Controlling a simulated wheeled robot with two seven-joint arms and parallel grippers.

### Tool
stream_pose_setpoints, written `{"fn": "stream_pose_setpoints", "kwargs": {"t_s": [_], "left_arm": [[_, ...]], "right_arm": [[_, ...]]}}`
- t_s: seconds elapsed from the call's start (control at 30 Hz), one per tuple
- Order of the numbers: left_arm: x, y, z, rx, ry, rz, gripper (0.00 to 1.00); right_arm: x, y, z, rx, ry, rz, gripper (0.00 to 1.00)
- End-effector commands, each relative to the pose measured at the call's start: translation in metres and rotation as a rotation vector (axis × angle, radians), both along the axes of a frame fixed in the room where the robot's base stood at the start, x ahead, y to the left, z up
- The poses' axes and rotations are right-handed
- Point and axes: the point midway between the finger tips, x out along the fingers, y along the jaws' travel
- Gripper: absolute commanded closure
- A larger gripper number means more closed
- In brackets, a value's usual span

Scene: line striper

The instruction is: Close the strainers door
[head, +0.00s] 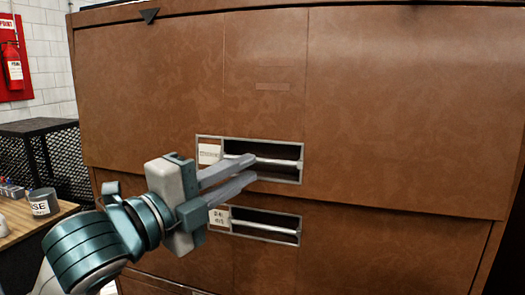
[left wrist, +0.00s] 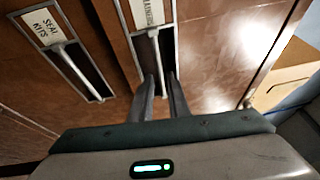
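The brown door (head: 400,110) with the upper recessed handle fills most of the head view. Its lower edge appears to stand out over the panel below. Its handle bar (head: 285,162) crosses a dark recess, with a small label at the left end too blurred to read. In the left wrist view the same bar (left wrist: 156,50) runs down toward my fingers. My left gripper (head: 254,169) is open, its two fingers apart at the bar's left half. The bar's end seems to lie between the fingertips; I cannot tell whether they touch it. My right gripper is out of view.
A lower panel (head: 350,250) has a similar handle (head: 268,228); its label reads "SEAT KITS" in the left wrist view (left wrist: 43,27). At left are a black mesh stand (head: 65,145), a wooden table (head: 15,225) with a labelled cup (head: 42,203), and a red fire extinguisher (head: 13,68).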

Motion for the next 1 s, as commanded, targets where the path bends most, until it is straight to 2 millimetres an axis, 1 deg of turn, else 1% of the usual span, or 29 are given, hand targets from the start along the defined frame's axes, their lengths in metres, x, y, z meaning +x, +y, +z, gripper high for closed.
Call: {"fn": "stream_pose_setpoints", "kwargs": {"t_s": [0.03, 0.1, 0.37, 0.5, 0.6, 0.97, 1.0], "left_arm": [[0.003, -0.003, 0.005, 0.000, 0.004, -0.001, 0.84], [0.008, -0.006, 0.006, -0.002, 0.005, -0.001, 0.84], [0.023, -0.020, 0.006, 0.000, 0.003, 0.000, 0.84], [0.036, -0.031, 0.006, -0.002, 0.003, -0.001, 0.84], [0.041, -0.035, 0.006, 0.000, 0.001, 0.000, 0.84], [0.044, -0.038, 0.005, 0.000, 0.000, 0.000, 0.84], [0.044, -0.038, 0.005, 0.000, 0.000, 0.000, 0.87]], "right_arm": [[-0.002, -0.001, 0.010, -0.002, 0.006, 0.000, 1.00], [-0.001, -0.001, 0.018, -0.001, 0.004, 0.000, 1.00], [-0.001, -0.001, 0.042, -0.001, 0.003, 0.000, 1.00], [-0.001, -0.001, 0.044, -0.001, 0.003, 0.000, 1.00], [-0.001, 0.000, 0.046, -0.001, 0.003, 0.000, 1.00], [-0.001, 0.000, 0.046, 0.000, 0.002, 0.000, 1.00], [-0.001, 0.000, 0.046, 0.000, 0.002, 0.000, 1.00]]}}
